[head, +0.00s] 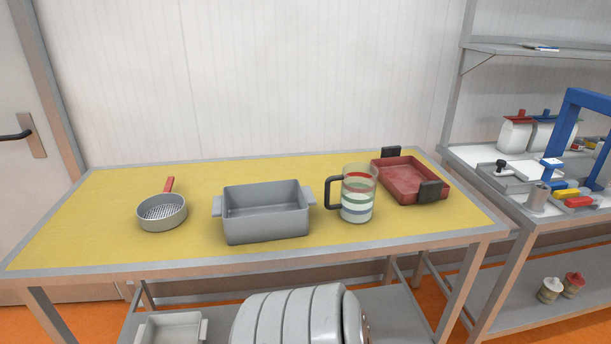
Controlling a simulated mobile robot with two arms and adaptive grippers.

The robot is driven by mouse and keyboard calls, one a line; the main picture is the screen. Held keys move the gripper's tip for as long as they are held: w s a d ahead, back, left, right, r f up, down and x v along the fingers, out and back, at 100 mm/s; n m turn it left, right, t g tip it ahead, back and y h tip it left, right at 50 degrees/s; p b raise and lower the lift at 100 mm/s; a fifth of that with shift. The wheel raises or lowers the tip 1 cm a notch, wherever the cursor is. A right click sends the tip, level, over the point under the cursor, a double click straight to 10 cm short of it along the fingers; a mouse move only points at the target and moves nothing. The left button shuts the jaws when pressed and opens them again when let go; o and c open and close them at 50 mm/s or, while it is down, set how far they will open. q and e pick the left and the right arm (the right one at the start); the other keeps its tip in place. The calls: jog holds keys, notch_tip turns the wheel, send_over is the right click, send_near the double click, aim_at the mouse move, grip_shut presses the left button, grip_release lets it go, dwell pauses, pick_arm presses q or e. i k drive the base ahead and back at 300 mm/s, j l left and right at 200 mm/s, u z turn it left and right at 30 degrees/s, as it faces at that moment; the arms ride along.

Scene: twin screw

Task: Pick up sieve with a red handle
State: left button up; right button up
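The sieve (162,213) is a round grey pan with a mesh bottom and a red handle (169,184). It stands upright on the left part of the yellow table top (95,228), and its handle points to the back, towards the wall. Nothing touches it. Neither of my grippers shows in the head view.
A grey rectangular pan (266,213) stands right of the sieve, with a gap between. Further right are a clear jug (359,196) with coloured bands and a red tray (405,178) with black handles. The table left of the sieve is clear. A second workbench (478,170) adjoins at right.

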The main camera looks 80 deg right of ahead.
aim_at(165, 211)
jog(key=l+z, duration=0.1)
jog(key=z, duration=2.95)
jog(key=u, duration=1.25)
jog(key=i+j, duration=0.15)
jog(key=i, duration=0.2)
jog(key=i+j, duration=0.2)
jog(key=i, duration=0.1)
